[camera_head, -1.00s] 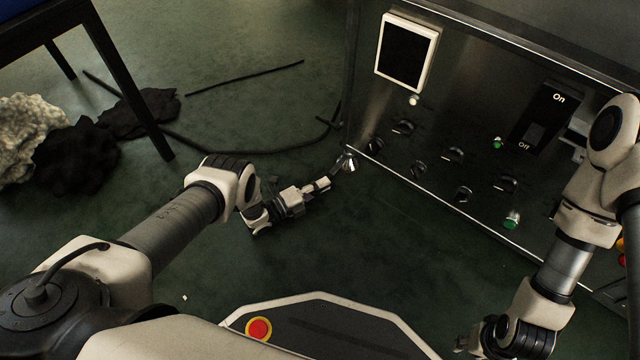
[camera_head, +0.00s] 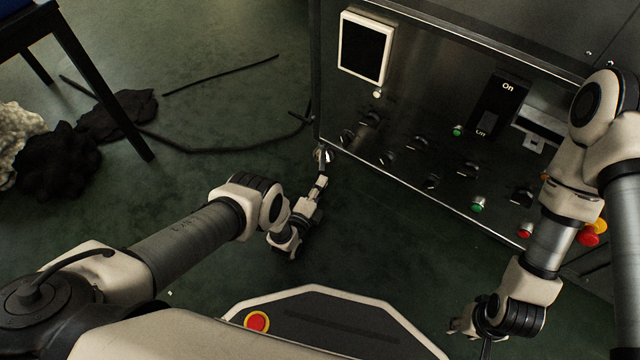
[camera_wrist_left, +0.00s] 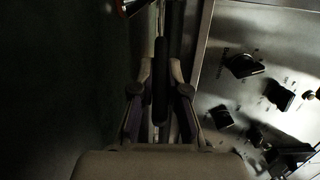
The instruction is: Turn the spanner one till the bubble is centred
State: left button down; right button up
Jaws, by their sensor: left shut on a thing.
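My left gripper (camera_head: 321,183) is low over the floor, just below the bright metal foot (camera_head: 323,155) at the dryer's near-left lower corner. In the left wrist view its fingers (camera_wrist_left: 161,78) are shut on a long dark bar, which looks like the spanner (camera_wrist_left: 160,95). The bar runs up the picture beside the metal panel. I cannot make out a bubble level in either view.
The dryer's control panel (camera_head: 408,115) has a screen, several black knobs and coloured buttons. A red and yellow knob (camera_head: 592,233) sticks out near my right arm. A black hose (camera_head: 215,148) and dark cloth (camera_head: 120,112) lie on the green floor, beside a table leg.

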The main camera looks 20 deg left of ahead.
pick_arm(q)
jog(key=shift+w+d, duration=0.1)
jog(key=shift+d, duration=0.1)
jog(key=c, duration=1.2)
grip_release()
jog(key=v, duration=1.2)
